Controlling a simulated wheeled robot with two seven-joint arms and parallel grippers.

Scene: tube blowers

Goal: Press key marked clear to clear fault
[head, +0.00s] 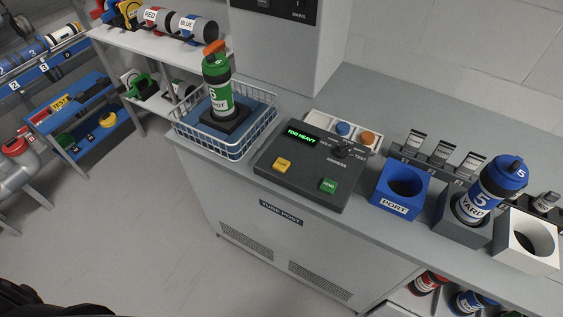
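A dark control console (305,175) lies on the grey counter, its small display (303,135) lit green with "TOO HEAVY". A yellow key (282,165) sits at the console's lower left and a green key (328,186) at its lower right. The lettering on both keys is too small to read surely. A dark selector knob (341,151) sits at the console's upper right. Neither of my grippers is in view, and nothing covers the console.
A green carrier (219,90) stands upright in a wire basket (226,155) left of the console. Right of it are a blue PORT block (401,205), a blue carrier (488,194) leaning in a grey holder, and a white block (528,240). Behind it sits a white tray (325,122).

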